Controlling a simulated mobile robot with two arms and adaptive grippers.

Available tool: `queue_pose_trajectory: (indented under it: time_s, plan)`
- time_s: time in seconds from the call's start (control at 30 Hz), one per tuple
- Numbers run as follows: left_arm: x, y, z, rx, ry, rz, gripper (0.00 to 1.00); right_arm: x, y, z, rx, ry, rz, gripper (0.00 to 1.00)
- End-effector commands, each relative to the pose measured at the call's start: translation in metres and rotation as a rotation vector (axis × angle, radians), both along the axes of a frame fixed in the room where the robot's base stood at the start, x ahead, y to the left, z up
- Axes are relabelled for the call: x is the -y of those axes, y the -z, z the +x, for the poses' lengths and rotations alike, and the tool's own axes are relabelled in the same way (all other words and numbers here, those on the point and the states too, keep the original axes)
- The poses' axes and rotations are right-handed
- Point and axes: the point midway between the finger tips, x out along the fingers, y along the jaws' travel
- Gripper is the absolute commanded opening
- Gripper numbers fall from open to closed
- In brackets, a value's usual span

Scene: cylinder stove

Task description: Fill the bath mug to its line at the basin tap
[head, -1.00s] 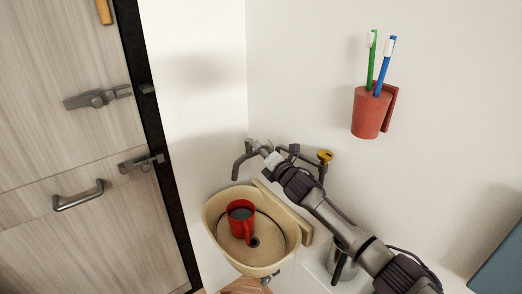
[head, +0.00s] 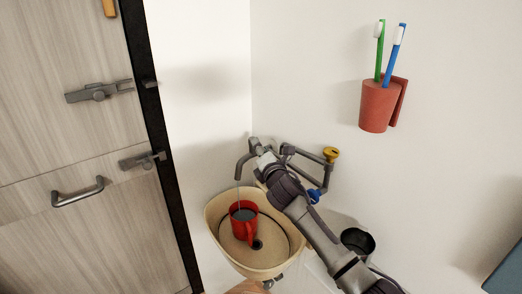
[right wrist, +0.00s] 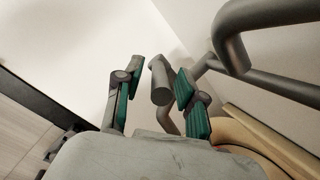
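The red bath mug (head: 250,231) stands upright in the beige basin (head: 217,241), under the grey tap spout (head: 240,166). A thin stream of water (head: 238,198) falls from the spout into the mug. Dark liquid shows inside the mug; its fill line cannot be made out. My right gripper (right wrist: 155,100) is at the tap, with its fingers apart on either side of a grey metal bar (right wrist: 159,82). There is a gap to the left finger; contact with the right finger cannot be told. The spout also shows in the right wrist view (right wrist: 232,48). My left gripper is not in view.
Pipes with a yellow knob (head: 331,154) and a blue knob (head: 316,194) are on the wall right of the tap. A dark round container (head: 358,241) stands right of my arm. A red toothbrush cup (head: 378,106) hangs above. A wooden door (head: 70,150) is at left.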

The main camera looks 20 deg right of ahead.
Motion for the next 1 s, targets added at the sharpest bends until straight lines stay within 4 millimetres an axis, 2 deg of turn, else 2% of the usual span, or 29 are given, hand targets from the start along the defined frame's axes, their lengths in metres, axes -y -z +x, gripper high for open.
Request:
queue_pose_trajectory:
  time_s: [0.37, 0.47, 0.8, 1.0]
  plan:
    - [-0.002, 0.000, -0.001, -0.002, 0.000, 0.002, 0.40, 0.000, 0.001, -0.006, -0.001, -0.001, -0.001, 0.42]
    - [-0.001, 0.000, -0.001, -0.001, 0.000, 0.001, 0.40, 0.000, 0.001, -0.019, 0.000, -0.001, -0.002, 0.42]
    - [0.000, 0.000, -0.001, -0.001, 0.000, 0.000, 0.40, 0.000, 0.001, -0.090, 0.000, -0.002, -0.001, 0.42]
    - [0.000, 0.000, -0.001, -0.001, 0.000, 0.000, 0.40, 0.000, 0.001, -0.114, -0.001, 0.000, -0.001, 0.42]
